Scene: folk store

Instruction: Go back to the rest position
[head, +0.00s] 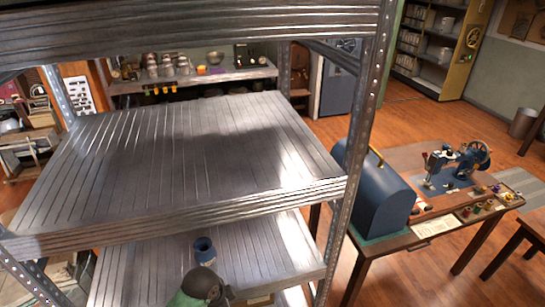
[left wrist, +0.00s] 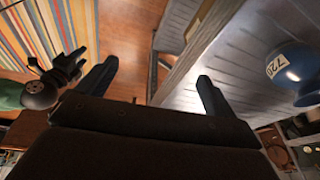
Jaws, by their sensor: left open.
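My left gripper (left wrist: 152,82) shows in the left wrist view with its two dark fingers wide apart and nothing between them. A blue pot with a white label reading 720 (left wrist: 292,75) is to the right of the fingers, apart from them. In the head view a blue pot (head: 205,250) stands on the lower shelf board. One of my arms, green with a dark joint, shows beside it at the bottom edge; its gripper is hidden. My right gripper (left wrist: 66,68) shows dark and small at the left of the left wrist view; its jaw opening is unclear.
A metal shelf rack (head: 180,165) fills the head view's left and middle; its middle board is bare. A metal post (head: 350,150) stands at its right. Right of it, a table holds a blue case (head: 370,190) and a sewing machine (head: 450,165). A striped rug (left wrist: 45,35) lies on the floor.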

